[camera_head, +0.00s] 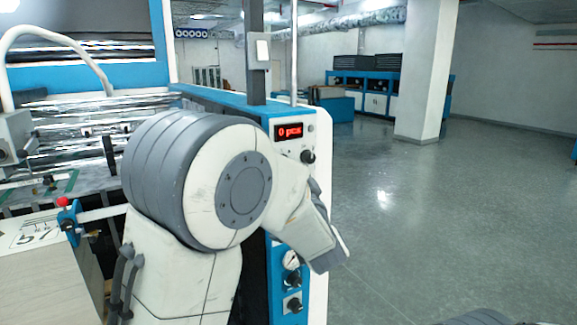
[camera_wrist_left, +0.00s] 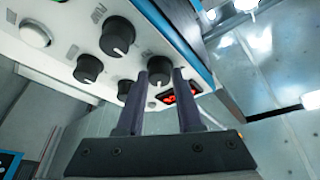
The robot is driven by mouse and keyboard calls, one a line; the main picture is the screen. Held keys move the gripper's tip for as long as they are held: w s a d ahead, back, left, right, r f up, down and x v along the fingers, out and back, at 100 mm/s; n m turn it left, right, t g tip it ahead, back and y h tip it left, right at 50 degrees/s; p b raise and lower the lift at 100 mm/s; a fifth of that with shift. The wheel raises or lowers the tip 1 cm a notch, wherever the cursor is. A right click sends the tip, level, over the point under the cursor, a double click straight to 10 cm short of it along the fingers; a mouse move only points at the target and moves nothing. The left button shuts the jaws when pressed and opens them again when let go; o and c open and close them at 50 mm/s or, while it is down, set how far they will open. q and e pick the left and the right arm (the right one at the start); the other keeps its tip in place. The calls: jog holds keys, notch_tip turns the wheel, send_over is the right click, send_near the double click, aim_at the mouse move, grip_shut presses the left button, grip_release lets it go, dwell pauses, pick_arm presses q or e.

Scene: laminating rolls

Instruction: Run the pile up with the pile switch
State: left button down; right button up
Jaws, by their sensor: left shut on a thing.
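In the left wrist view my left gripper (camera_wrist_left: 163,74) has its two dark fingers on either side of a black knob (camera_wrist_left: 159,64) on the pale control panel (camera_wrist_left: 65,55), and is shut on it. The knob sits beside the red display (camera_wrist_left: 181,95). I cannot read its label, so I cannot tell whether it is the pile switch. In the head view my forearm and wrist cover much of the panel and the fingertips do not show. The display (camera_head: 289,131) reads 0 pcs. The pile (camera_head: 45,280) stands at the lower left, with a printed sheet on top.
A white round button (camera_wrist_left: 35,36) is at the panel's corner. A white pillar (camera_head: 425,75) stands behind. The floor to the right is clear.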

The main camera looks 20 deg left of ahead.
dwell(0.3)
pick_arm(q)
jog(key=c, duration=0.5)
grip_release()
jog(key=shift+c, duration=0.2)
jog(key=b+v, duration=0.4)
jog(key=v, duration=0.6)
jog(key=shift+s+d, duration=0.2)
